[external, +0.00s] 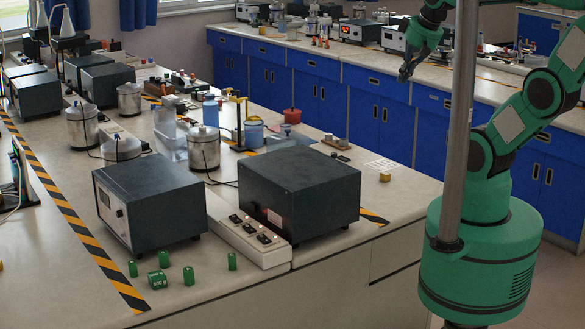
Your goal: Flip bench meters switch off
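A dark bench meter (150,205) with a white front panel and a small display stands on the near bench. A small reddish glow shows beside the strip, by the second box. My gripper (405,75) hangs high at the upper right, apart from the meters and strip. Its fingers are too small and dark to tell open from shut.
Several small green cylinders and a green block (157,280) stand in front of the meter. Metal pots (203,150), bottles and a blue beaker (253,132) crowd the bench behind. A vertical pole (460,120) stands before my arm. Blue cabinets (320,95) line the back.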

